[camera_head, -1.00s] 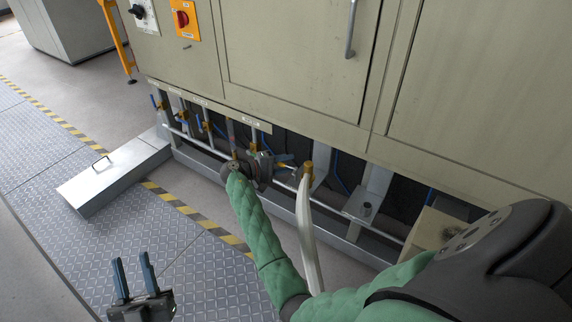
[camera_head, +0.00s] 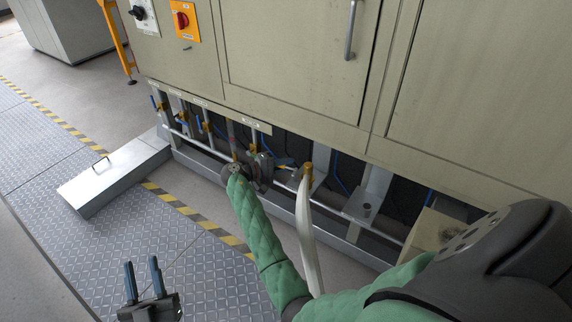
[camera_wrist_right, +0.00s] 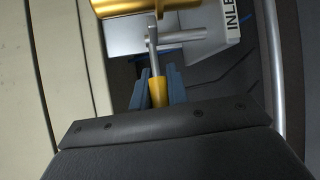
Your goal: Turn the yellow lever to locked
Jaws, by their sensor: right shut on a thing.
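In the right wrist view the yellow lever (camera_wrist_right: 158,92) stands upright between the two blue fingers of my right gripper (camera_wrist_right: 158,84). The fingers are shut on it. Its grey shank runs up to a metal fitting beside a brass-coloured cylinder (camera_wrist_right: 150,6). In the head view my right gripper (camera_head: 279,164) is low under the cabinet at the pipe row, and my wrist hides part of the valve there. My left gripper (camera_head: 143,277) is open and empty above the metal floor, away from the lever.
A label reading "INLE" (camera_wrist_right: 233,18), cut off, is beside the fitting. The beige cabinet (camera_head: 290,70) overhangs the horizontal pipe (camera_head: 205,142) and several other valves. A grey metal box (camera_head: 115,177) lies on the floor at the left. The tread-plate floor (camera_head: 130,225) around my left gripper is clear.

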